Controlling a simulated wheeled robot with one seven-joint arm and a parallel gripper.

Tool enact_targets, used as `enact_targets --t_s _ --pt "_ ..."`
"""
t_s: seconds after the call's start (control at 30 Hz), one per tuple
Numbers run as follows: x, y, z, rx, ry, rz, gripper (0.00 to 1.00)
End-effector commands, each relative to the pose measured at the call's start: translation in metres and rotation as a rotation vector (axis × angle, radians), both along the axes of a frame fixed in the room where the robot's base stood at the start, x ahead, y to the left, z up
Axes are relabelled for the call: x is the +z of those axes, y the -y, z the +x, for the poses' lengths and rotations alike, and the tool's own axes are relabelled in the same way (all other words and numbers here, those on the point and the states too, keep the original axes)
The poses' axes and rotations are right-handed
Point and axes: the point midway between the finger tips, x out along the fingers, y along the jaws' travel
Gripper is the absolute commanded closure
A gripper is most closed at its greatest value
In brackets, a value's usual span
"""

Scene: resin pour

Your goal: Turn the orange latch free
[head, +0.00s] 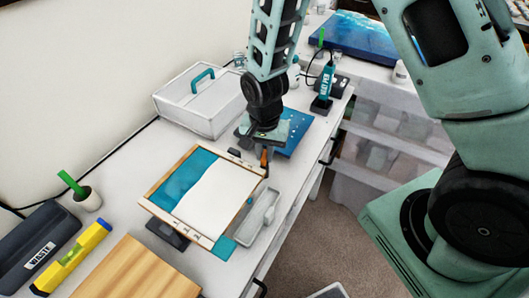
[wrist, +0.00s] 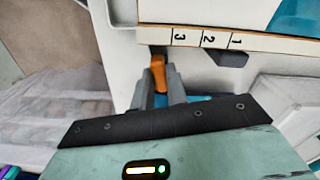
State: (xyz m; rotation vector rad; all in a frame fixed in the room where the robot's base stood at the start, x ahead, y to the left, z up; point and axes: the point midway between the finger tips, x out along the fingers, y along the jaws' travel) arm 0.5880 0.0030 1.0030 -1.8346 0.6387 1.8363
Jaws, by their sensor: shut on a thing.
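The orange latch (head: 264,158) is a small upright piece by the far right corner of the wood-edged frame (head: 158,209). In the wrist view the orange latch (wrist: 158,74) stands between the two grey fingers of my gripper (wrist: 159,88), beside the frame's edge (wrist: 188,38) marked 3, 2, 1. My gripper (head: 265,148) points down over the table and is shut on the latch. The fingers hide the latch's lower part. The frame holds a teal panel with a white sheet over part of it.
A grey tray (head: 257,222) lies right of the frame, close to the table's front edge. A white caddy (head: 190,112) with a teal handle stands behind. A blue perforated mat (head: 297,137) lies beyond my gripper. A wooden board (head: 135,273) and yellow level (head: 72,258) are at the lower left.

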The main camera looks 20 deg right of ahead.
Motion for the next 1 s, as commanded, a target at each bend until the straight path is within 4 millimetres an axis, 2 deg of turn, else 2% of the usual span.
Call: enact_targets --t_s 1.0 --pt "0.0008 0.0003 0.0013 0.959 0.004 0.000 1.00"
